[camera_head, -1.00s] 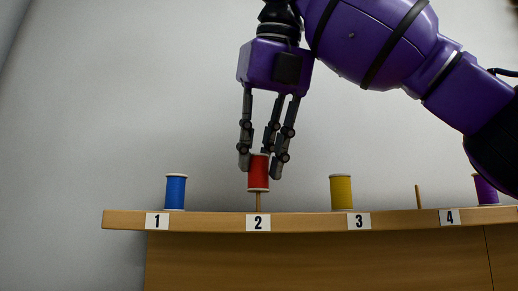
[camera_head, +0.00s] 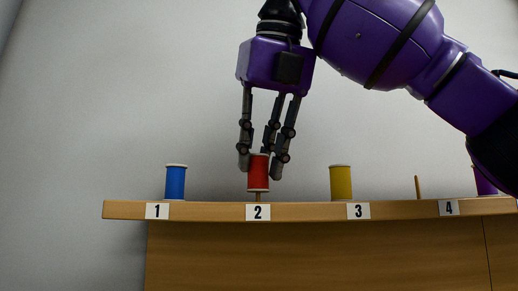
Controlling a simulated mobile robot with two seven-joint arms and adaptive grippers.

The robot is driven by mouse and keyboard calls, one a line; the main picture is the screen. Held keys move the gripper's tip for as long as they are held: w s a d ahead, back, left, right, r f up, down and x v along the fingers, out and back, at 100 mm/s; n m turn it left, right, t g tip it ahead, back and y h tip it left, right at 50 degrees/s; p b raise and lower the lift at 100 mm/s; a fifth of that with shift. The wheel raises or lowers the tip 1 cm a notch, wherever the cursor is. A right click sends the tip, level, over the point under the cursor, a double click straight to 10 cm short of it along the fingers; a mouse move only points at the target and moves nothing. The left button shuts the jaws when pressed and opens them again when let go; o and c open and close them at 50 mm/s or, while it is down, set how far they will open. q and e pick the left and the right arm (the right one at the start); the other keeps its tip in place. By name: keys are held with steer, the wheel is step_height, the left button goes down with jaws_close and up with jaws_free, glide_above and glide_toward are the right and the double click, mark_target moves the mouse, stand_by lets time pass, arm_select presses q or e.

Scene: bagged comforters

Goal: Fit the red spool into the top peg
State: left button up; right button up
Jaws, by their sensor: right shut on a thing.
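The red spool (camera_head: 258,173) is upright above the number 2 label, at the wooden shelf's (camera_head: 300,211) top edge. My right gripper (camera_head: 260,168) points straight down from above, with its dark fingers shut around the spool's upper part. A short length of thin wooden peg (camera_head: 258,197) shows between the spool's lower rim and the shelf. The spool's base is a little above the shelf top. The spool lines up with this peg and hides its upper part; I cannot see how far the peg is inside. My left gripper is out of view.
A blue spool (camera_head: 176,182) stands above label 1, and a yellow spool (camera_head: 341,183) above label 3. A bare peg (camera_head: 418,188) stands left of label 4. A purple spool (camera_head: 484,182) is at the far right, partly behind my right arm.

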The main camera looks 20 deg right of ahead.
steer(key=shift+f, duration=0.7)
steer(key=o, duration=1.7)
steer(key=v, duration=0.6)
steer(key=shift+w+r, duration=0.2)
steer(key=shift+r, duration=0.35)
stand_by(0.6)
